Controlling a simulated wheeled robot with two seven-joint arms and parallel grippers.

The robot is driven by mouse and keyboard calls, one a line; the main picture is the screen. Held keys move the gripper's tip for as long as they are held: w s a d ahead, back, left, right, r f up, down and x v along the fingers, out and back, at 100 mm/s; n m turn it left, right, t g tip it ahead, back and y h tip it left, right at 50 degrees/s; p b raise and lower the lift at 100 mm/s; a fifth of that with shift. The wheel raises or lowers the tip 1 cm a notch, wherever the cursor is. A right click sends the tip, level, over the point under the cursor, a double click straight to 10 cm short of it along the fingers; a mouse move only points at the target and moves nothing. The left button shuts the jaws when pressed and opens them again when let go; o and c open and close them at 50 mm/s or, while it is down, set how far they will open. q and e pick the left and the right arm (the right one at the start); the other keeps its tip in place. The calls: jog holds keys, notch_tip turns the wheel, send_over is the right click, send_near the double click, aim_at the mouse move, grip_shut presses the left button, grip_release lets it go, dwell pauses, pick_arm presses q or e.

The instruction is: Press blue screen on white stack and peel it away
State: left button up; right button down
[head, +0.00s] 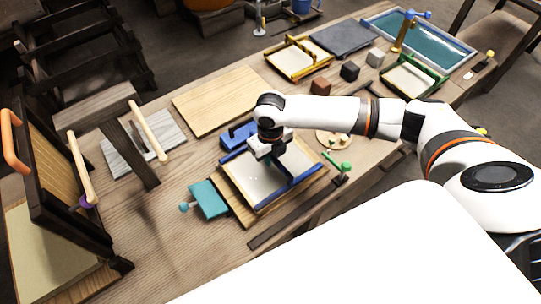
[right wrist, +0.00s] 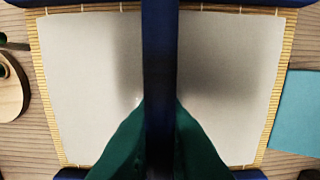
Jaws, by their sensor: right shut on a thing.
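The blue screen (head: 291,190) is a frame with blue rails, lying level over the white stack (head: 250,182) on a wooden board. In the right wrist view its blue middle bar (right wrist: 159,60) runs across the pale sheet area (right wrist: 85,80), with a bamboo-like edge around it. My right gripper (head: 276,150) is above the screen's middle, its green fingers shut on that bar. The gripper hides part of the screen. I cannot tell whether the screen touches the stack. My left gripper is not in view.
A teal block with a knob (head: 208,199) lies left of the screen, and a green-knobbed piece (head: 344,168) to its right. A bare wooden board (head: 220,99) lies behind. A dark frame with an orange handle (head: 62,180) stands at the left. Water fills a tray (head: 425,42) at the far right.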

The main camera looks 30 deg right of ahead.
jog(key=shift+f, duration=0.8)
dwell(0.7)
jog(key=shift+s+f, duration=0.2)
dwell(1.6)
jog(key=shift+r, duration=0.15)
jog(key=shift+w+r+p, duration=0.2)
jog(key=shift+r+p, duration=1.05)
jog(key=shift+p, duration=0.05)
jog(key=shift+r, duration=0.1)
notch_tip(320, 180, up, 7)
jog(key=p, duration=0.7)
